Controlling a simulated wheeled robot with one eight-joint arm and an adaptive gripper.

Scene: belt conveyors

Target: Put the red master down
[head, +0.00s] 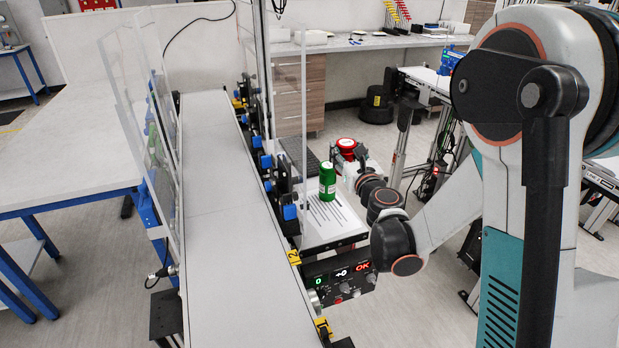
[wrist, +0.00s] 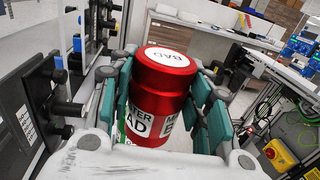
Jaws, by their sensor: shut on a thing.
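The red master (wrist: 163,85) is a red can with a white lid label reading BAD and a white side label. It stands between the teal finger pads of my gripper (wrist: 165,100) in the wrist view. My gripper is shut on it. In the head view the red master's top (head: 346,143) shows beyond the green can, with my gripper (head: 350,158) around it. A green can (head: 327,182) stands upright on a striped white sheet (head: 328,215), nearer the camera.
A long grey conveyor belt (head: 220,200) with clear guards (head: 135,110) runs on the left. A control box (head: 340,278) showing OK sits at its near right. Blue-capped sensor mounts (head: 290,212) line the belt's right edge. A workbench (head: 390,42) stands at the back.

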